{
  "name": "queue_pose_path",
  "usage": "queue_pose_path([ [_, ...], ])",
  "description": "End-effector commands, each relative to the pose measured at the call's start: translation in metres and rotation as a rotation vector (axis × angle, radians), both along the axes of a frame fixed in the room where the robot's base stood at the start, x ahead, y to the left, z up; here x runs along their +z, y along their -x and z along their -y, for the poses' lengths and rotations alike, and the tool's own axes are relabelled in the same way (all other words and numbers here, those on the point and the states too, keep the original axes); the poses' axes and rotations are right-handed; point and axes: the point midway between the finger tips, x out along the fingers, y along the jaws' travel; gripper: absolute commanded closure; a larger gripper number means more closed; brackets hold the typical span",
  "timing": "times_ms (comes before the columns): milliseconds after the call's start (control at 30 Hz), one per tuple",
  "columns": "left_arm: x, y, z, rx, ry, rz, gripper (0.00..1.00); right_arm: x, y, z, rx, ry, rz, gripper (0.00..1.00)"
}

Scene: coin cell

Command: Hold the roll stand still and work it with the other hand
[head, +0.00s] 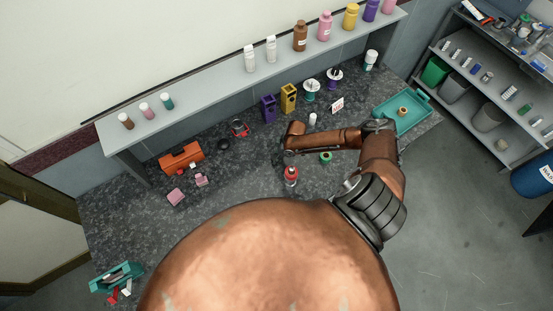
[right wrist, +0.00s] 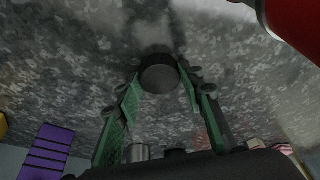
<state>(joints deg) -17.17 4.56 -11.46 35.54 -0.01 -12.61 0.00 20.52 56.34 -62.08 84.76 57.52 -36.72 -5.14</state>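Two small stands with round rolls are at the back of the bench in the head view: one with a teal and white roll (head: 311,90), one with a purple roll (head: 334,77). A small red and black device (head: 240,128) stands further left; I cannot tell which is the roll stand. My right arm reaches left over the bench, hiding what is beneath. In the right wrist view my right gripper (right wrist: 160,80) has its green fingers apart. A dark round cylinder (right wrist: 158,73) shows between the fingertips; contact cannot be told. My left gripper is not in view.
A red bottle (head: 291,176) stands close to the right gripper. A green ring (head: 326,157) lies near the forearm. Purple (head: 268,109) and yellow (head: 288,98) holders stand behind. A teal tray (head: 419,107) is at right, an orange toolbox (head: 181,158) at left.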

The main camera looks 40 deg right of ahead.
Motion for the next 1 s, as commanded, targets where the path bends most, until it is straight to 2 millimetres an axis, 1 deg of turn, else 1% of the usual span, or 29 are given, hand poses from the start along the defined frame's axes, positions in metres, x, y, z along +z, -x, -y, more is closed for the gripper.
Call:
queue_pose_path([
  [33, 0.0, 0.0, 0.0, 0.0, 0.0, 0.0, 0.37, 0.0, 0.0, 0.0, 0.0, 0.0, 0.0, 0.69],
  [167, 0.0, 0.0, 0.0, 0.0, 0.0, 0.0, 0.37, 0.0, 0.0, 0.0, 0.0, 0.0, 0.0, 0.78],
  [433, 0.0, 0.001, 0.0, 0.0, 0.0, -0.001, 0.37, 0.001, 0.0, 0.0, 0.0, 0.0, 0.0, 0.79],
  [567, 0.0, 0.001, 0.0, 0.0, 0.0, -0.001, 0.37, 0.007, 0.0, 0.0, 0.001, -0.001, 0.002, 0.79],
  [667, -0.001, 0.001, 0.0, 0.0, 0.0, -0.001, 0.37, 0.018, 0.0, 0.001, 0.002, 0.001, 0.002, 0.79],
  [767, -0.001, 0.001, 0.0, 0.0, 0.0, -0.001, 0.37, 0.034, 0.0, 0.001, 0.002, 0.001, 0.002, 0.79],
  [867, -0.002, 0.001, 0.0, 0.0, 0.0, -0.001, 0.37, 0.046, 0.012, -0.009, 0.004, -0.002, -0.001, 0.79],
  [1000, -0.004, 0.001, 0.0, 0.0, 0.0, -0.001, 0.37, 0.071, 0.028, -0.021, 0.004, -0.001, 0.0, 0.79],
])
